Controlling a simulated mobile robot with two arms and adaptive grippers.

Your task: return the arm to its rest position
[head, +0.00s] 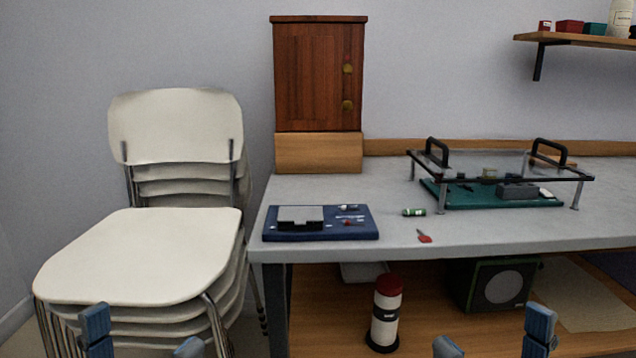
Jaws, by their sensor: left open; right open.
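My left gripper (142,338) shows at the bottom left edge of the head view. Its two blue fingertips are apart, with nothing between them, and they appear in front of the stacked white chairs (150,255). My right gripper (493,338) shows at the bottom edge, right of the middle. Its blue fingertips are also apart and empty, in front of the lower shelf of the workbench. Both grippers appear low in the picture, below the bench top (330,255). The rest of both arms is out of view.
A blue mat (365,230) holds a grey box (300,217) and small parts. A green battery-like cylinder (413,212) and red-tipped item (424,237) lie nearby. A clear raised cover (470,165) stands over a green board (465,203). Below are a red-capped canister (385,312) and speaker (497,287).

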